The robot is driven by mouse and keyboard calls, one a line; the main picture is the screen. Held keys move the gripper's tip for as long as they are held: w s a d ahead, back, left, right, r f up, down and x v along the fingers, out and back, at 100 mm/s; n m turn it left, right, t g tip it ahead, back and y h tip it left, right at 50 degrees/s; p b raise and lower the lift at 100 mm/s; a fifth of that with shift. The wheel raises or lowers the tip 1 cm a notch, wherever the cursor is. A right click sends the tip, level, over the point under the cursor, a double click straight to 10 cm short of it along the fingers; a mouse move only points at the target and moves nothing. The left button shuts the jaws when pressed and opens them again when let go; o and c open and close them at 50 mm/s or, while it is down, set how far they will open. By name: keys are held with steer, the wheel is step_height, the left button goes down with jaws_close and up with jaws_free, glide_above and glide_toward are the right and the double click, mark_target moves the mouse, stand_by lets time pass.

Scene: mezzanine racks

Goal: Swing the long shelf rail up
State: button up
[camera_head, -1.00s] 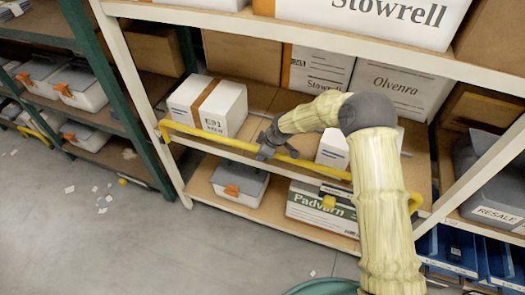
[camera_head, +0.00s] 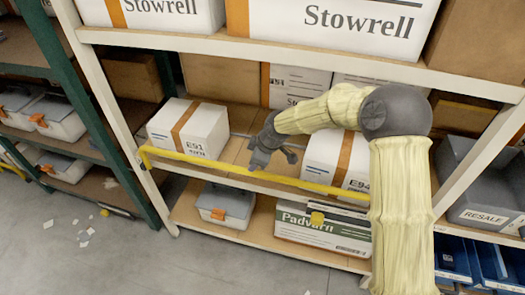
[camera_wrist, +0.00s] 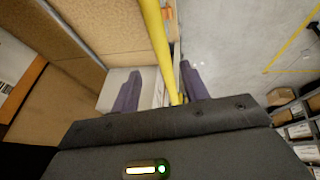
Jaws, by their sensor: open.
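The long yellow shelf rail (camera_head: 215,169) runs along the front of the middle shelf (camera_head: 235,148), in front of its boxes. Its left end bends back near the left upright, and its right part passes behind my arm. My gripper (camera_head: 260,163) is at the rail's middle stretch, just above it in the head view. In the wrist view my open gripper (camera_wrist: 160,87) has one dark finger on each side of the rail (camera_wrist: 157,45). Gaps show beside the rail there, and the gripper body hides its near part. I cannot tell whether a finger touches it.
Box E91 (camera_head: 188,127) stands behind the rail at left, box E94 (camera_head: 330,158) at right beside my arm. A grey bin (camera_head: 225,206) and a Padvarn box (camera_head: 320,233) sit below. Large Stowrell boxes (camera_head: 350,25) stand above. The floor at left (camera_head: 60,255) has scattered scraps.

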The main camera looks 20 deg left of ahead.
steer(key=v, duration=0.6)
steer(key=shift+d+r, duration=0.25)
steer(key=shift+r, duration=0.05)
steer(key=s+d+m+h, duration=0.35)
steer(key=d+m, duration=0.45)
steer(key=d, duration=1.1)
steer(key=s+d+r+m, duration=0.1)
steer(key=s+d+m, duration=0.4)
steer(key=d, duration=0.3)
steer(key=s+d+m+h, duration=0.1)
steer(key=s+d+m, duration=0.5)
steer(key=d, duration=0.3)
steer(key=shift+s+r+t, duration=0.4)
steer(key=shift+s, duration=0.4)
steer(key=shift+d, duration=0.15)
